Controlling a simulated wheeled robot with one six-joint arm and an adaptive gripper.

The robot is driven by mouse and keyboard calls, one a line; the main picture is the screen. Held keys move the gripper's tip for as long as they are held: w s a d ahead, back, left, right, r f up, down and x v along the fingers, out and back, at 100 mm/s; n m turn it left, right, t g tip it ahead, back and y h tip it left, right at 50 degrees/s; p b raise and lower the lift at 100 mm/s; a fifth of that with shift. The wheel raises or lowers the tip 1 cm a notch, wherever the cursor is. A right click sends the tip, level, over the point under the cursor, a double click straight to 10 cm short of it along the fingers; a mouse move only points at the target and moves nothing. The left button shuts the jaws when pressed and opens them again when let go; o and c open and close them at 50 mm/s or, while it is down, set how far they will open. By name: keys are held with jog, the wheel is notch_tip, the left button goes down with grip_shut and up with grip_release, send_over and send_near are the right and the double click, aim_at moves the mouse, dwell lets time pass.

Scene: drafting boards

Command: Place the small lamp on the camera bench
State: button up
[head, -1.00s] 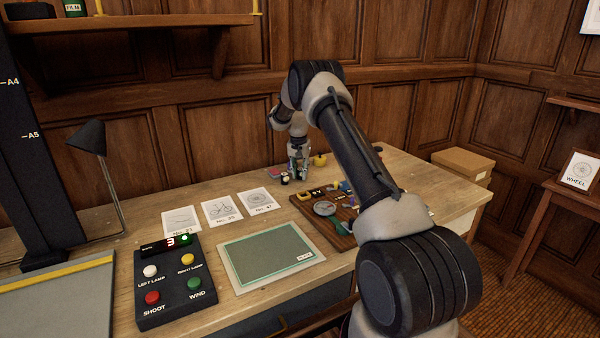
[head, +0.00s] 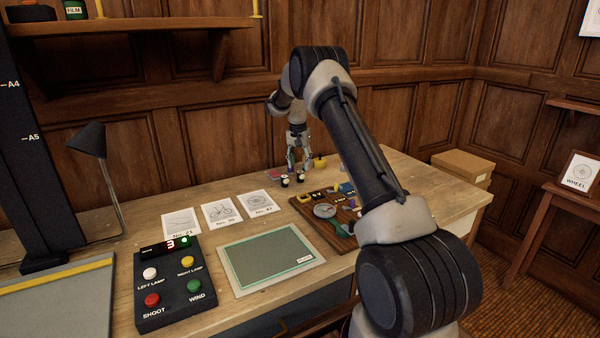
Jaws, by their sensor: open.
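A black lamp (head: 88,139) with a cone shade and a thin stem stands at the left of the wooden bench (head: 400,190), by the dark upright column. I cannot tell whether it is the small lamp of the task. My gripper (head: 299,168) is open and points down at the back of the bench, close above and behind two small dark cylinders with pale tops, the left one (head: 284,181) and the right one (head: 300,178). Nothing shows clearly between its fingers.
A control box (head: 170,283) with coloured buttons, a framed green pad (head: 232,285) and several picture cards (head: 222,212) lie in front. A brown tray (head: 335,237) of small parts lies right of them. A yellow object (head: 319,162) stands right of the gripper.

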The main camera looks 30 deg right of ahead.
jog(key=s+a+r+n, duration=0.15)
jog(key=s+r, duration=0.25)
jog(key=r, duration=0.5)
jog(key=s+a+r, duration=0.2)
jog(key=s+r, duration=0.2)
jog(key=r, duration=0.4)
jog(key=s+a+r+n+t, duration=0.1)
jog(key=s+a+r, duration=0.1)
jog(key=s+r, duration=0.4)
jog(key=s+a+r+n, duration=0.2)
jog(key=s+r, duration=0.1)
jog(key=s, duration=0.6)
jog(key=s+a+f+n+t, duration=0.1)
jog(key=s+a+f+n, duration=0.1)
jog(key=s, duration=1.2)
jog(key=s+a+f+n+y, duration=0.1)
jog(key=s+a+f+n, duration=0.1)
jog(key=s, duration=1.3)
jog(key=shift+s+a+t, duration=0.15)
jog(key=shift+a+t, duration=0.2)
jog(key=shift+t, duration=0.05)
